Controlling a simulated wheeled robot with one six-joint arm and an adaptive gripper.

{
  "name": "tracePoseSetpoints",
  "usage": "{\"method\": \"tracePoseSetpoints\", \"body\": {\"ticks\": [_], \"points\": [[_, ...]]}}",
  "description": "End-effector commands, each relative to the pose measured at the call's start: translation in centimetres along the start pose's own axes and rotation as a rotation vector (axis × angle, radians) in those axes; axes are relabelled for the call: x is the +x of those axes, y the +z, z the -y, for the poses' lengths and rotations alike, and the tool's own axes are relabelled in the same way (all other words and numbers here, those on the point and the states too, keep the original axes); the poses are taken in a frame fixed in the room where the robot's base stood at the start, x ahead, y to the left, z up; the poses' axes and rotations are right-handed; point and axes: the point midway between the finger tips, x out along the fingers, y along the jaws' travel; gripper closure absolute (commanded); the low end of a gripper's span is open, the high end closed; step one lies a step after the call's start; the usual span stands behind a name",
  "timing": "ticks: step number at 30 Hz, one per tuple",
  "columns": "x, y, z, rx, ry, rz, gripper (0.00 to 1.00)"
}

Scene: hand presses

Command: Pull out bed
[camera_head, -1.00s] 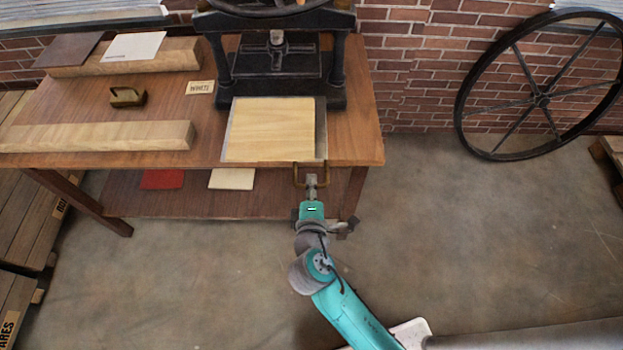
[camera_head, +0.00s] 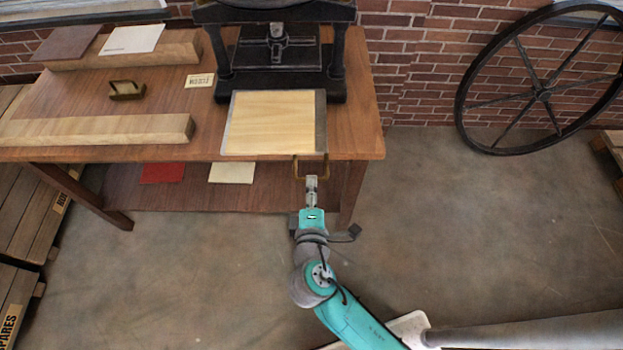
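The press bed is a flat metal plate (camera_head: 320,125) with a pale wooden board (camera_head: 272,122) lying on it. It lies on the wooden table in front of the black press (camera_head: 277,52), its front edge near the table's front edge. A brass-coloured handle (camera_head: 296,169) hangs at the bed's front right, just past the table edge. My gripper (camera_head: 311,180) is at this handle, reaching it from the front, with its fingertips overlapping the handle's lower part. The fingers are small and seen from above, so I cannot tell whether they grip the handle.
Wooden beams (camera_head: 95,131), a small brass-handled block (camera_head: 127,90) and a label card (camera_head: 199,80) are on the table's left. A lower shelf holds red (camera_head: 162,173) and cream sheets (camera_head: 232,173). A spoked wheel (camera_head: 543,95) leans on the brick wall.

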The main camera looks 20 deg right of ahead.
Motion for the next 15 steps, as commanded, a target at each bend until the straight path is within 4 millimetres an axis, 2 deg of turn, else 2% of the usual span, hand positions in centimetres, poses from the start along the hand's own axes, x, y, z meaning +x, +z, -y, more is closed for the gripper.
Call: {"method": "tracePoseSetpoints", "body": {"ticks": [6,15], "points": [[-3.8,-0.1,0.1,-0.003,0.0,-0.006,0.63],[-7.2,-0.1,0.1,-0.002,-0.001,-0.003,0.63]]}}
